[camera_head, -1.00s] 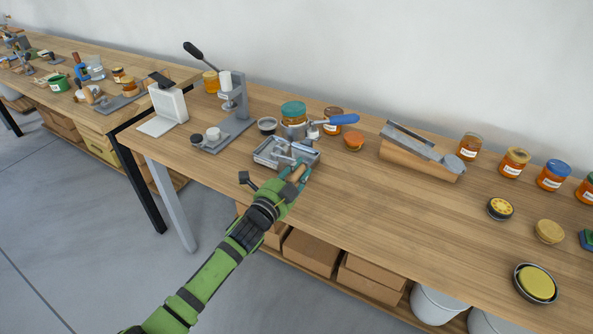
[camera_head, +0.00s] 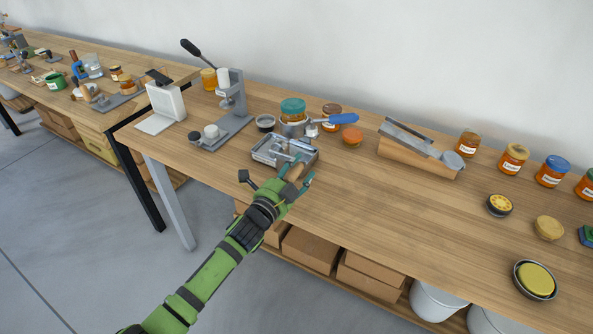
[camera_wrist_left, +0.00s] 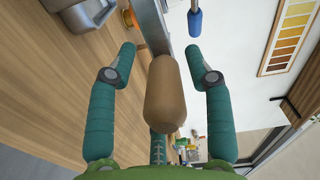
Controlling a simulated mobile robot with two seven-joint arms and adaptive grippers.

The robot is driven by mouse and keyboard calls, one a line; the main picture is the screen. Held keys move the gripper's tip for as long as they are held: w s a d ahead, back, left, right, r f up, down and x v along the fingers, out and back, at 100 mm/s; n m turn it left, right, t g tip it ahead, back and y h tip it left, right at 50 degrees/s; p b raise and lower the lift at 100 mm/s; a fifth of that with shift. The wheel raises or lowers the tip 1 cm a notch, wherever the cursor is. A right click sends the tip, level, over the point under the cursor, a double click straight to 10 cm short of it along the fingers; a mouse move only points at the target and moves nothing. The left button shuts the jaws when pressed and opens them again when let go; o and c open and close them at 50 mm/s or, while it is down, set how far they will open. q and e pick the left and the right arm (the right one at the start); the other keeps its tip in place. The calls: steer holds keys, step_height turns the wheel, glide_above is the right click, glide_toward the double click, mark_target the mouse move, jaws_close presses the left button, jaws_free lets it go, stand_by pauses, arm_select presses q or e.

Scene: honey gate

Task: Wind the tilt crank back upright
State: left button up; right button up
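The tilt device is a grey metal stand (camera_head: 265,153) near the table's front edge. A honey jar with a teal lid (camera_head: 293,108) sits upright in its holder, and a lever with a blue grip (camera_head: 343,119) sticks out to the right. The crank's wooden handle (camera_head: 296,172) points toward my left arm; it also shows in the left wrist view (camera_wrist_left: 165,95). My left gripper (camera_head: 298,170) is around this handle with its teal fingers spread. In the left wrist view a gap shows on each side between finger and handle. My right gripper is in no view.
A wooden block with a metal channel (camera_head: 420,155) and several honey jars stand to the right. The table front right of my gripper is clear.

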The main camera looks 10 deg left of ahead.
arm_select(q)
steer(key=shift+r, duration=0.1)
steer(key=v, duration=1.2)
steer(key=s+a+f+n+g+y, duration=0.2)
steer(key=f+n, duration=0.1)
steer(key=f, duration=0.7)
steer(key=s+a+f+n+g+y, duration=0.1)
steer(key=a+f+n+g, duration=0.15)
steer(key=f, duration=0.65)
steer(key=s+a+f+n+g+y, duration=0.1)
steer(key=s+a+f+n+g, duration=0.1)
steer(key=s+f, duration=0.45)
steer(key=s+a+f+n+g+y, duration=0.1)
steer(key=s+a+f+n, duration=0.2)
steer(key=f, duration=0.7)
steer(key=s+f+n+g, duration=0.2)
steer(key=s+f, duration=0.3)
steer(key=s, duration=0.6)
steer(key=s+f+n+g, duration=0.2)
steer(key=s+f, duration=0.3)
steer(key=s, duration=0.6)
steer(key=s+d+f+n+g+y, duration=0.1)
steer(key=s+f+g, duration=0.3)
steer(key=s, duration=0.7)
steer(key=shift+f+n, duration=0.75)
steer(key=shift+f, duration=0.05)
steer(key=shift+g, duration=0.25)
